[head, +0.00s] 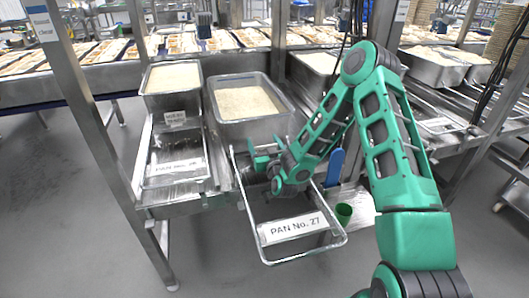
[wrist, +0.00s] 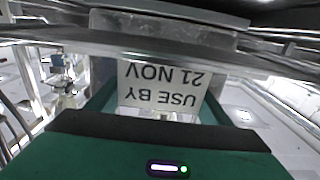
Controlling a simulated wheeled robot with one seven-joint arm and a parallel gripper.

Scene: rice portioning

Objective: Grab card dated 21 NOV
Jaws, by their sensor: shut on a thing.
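The card dated 21 NOV (wrist: 162,88) is white with black text reading "USE BY 21 NOV", upside down in the wrist view. It sits between the green fingers of my gripper (wrist: 158,108), just below a metal rim (wrist: 165,45). My gripper is shut on the card. In the head view my gripper (head: 262,163) is low over the back part of the metal rack labelled PAN No. 27 (head: 292,228), in front of the middle rice pan (head: 257,126). I cannot make out the card in the head view.
A left rice pan (head: 172,103) carries a small card (head: 176,119). Another labelled rack (head: 177,182) lies in front of it. A third rice pan (head: 318,64) stands behind my arm. A green cup (head: 344,213) and a blue object (head: 334,167) are to the right. A metal post (head: 85,90) stands left.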

